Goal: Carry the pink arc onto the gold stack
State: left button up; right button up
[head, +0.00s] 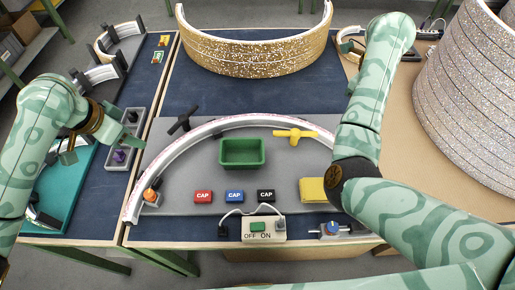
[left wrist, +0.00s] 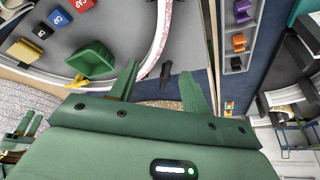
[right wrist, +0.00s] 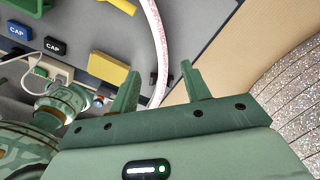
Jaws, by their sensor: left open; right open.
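The pink arc (head: 215,128) is a thin white strip with pink speckles, curved across the grey mat on the table; its right end is hidden behind my right arm. The gold stack (head: 255,58) is a glittery gold curved wall at the back of the table. My left gripper (head: 136,132) is open and empty, left of the arc; in the left wrist view (left wrist: 160,70) the arc (left wrist: 163,30) runs by one finger. My right gripper (right wrist: 158,70) is open; in its wrist view the arc (right wrist: 157,40) passes between the fingertips. I cannot tell its height above the arc.
A black clamp (head: 180,124), a yellow clamp (head: 294,135) and an orange clamp (head: 150,193) stand along the arc. A green bin (head: 242,151), several CAP blocks (head: 235,196) and a yellow block (head: 312,190) lie inside its curve. A silvery stack (head: 465,95) rises at right. Blue table behind the arc is clear.

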aim_at(166, 152)
pick_arm(q)
jog(key=x, duration=1.6)
jog(key=shift+w+f, duration=0.15)
pick_arm(e)
notch_tip(166, 152, down, 16)
jog(key=shift+f, duration=0.15)
pick_arm(q)
grip_shut()
pick_arm(e)
grip_shut()
